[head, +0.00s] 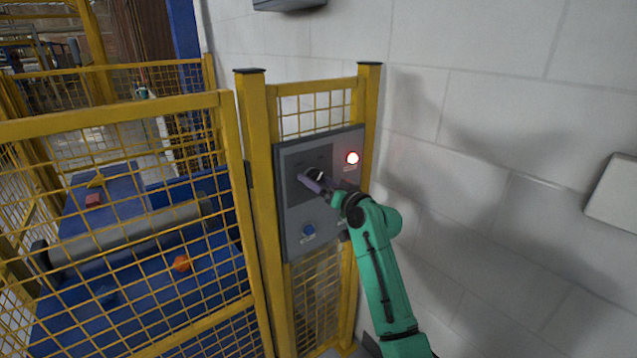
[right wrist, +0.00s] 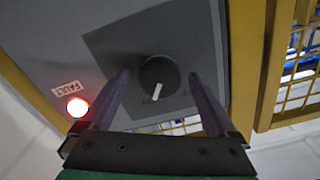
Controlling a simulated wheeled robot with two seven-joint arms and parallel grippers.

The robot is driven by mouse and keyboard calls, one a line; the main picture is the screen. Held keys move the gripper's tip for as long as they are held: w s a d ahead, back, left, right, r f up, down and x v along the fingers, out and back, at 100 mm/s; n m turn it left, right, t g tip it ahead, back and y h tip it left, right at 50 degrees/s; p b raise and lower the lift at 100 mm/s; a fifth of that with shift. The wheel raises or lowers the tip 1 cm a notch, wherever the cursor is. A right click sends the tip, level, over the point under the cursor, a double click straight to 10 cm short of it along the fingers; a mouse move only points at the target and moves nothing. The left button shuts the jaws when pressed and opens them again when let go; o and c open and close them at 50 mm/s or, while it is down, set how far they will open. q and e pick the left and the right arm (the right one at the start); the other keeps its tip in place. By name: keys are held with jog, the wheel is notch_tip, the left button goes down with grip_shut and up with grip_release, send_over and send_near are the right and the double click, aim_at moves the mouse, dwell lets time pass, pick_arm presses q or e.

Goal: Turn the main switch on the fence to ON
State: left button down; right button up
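The main switch is a round black knob with a white pointer mark, seen in the right wrist view (right wrist: 159,78) on a dark square plate (right wrist: 115,45). The plate is on a grey control panel (head: 293,232) fixed to the yellow fence. My right gripper (right wrist: 160,85) is open, with one finger on each side of the knob and a gap visible on both sides. In the head view my right gripper (head: 308,180) is at the panel and partly covers the plate and knob. The lettering by the knob is too small to read. My left gripper is not in view.
A white block wall (head: 480,120) is close on the right.

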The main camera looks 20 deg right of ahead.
jog(key=shift+f, duration=0.1)
jog(key=shift+s+d+f, duration=0.1)
jog(key=shift+s, duration=0.2)
jog(key=b+v, duration=0.4)
jog(key=v, duration=1)
